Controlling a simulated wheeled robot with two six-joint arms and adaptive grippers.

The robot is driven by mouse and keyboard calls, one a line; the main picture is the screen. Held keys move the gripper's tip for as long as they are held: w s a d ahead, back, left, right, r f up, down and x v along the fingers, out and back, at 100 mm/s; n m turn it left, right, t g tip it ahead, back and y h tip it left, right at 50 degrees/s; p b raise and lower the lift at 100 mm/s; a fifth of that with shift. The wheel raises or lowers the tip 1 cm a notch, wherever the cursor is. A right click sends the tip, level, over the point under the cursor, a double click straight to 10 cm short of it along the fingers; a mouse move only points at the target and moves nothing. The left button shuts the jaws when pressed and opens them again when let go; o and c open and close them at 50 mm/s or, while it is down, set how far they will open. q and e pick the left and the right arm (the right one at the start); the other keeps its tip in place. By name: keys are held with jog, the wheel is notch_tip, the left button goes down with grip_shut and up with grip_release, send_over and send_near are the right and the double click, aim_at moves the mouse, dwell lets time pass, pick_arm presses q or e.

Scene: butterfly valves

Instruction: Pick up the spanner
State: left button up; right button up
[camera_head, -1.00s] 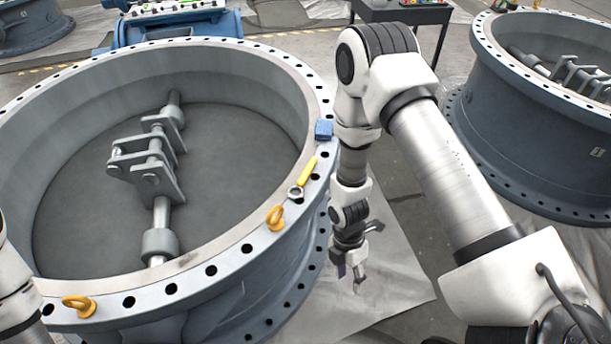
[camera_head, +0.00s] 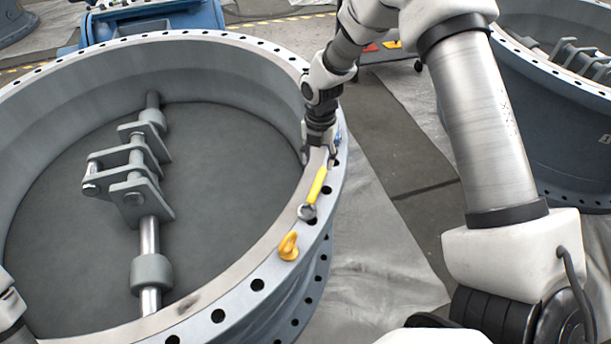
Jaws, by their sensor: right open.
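The spanner (camera_head: 317,186) has a yellow handle and a grey metal head. It lies on the flat flange rim of the big round valve (camera_head: 230,302), on the right side of the ring. My right gripper (camera_head: 319,153) points down over the rim at the far end of the yellow handle. It is open, with a finger showing on each side of the rim's top face near the handle. I cannot tell whether it touches the spanner. My left arm shows only at the lower left edge, and its gripper is out of view.
A blue block (camera_head: 339,132) is mostly hidden behind my right gripper. A second valve (camera_head: 560,130) stands at the right. Grey sheeting (camera_head: 385,250) covers the floor between them.

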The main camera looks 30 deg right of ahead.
aim_at(318, 181)
jog(key=f, duration=0.4)
jog(key=s+f, duration=0.1)
jog(key=f, duration=0.2)
jog(key=shift+a, duration=0.25)
jog(key=shift+r, duration=0.1)
grip_shut()
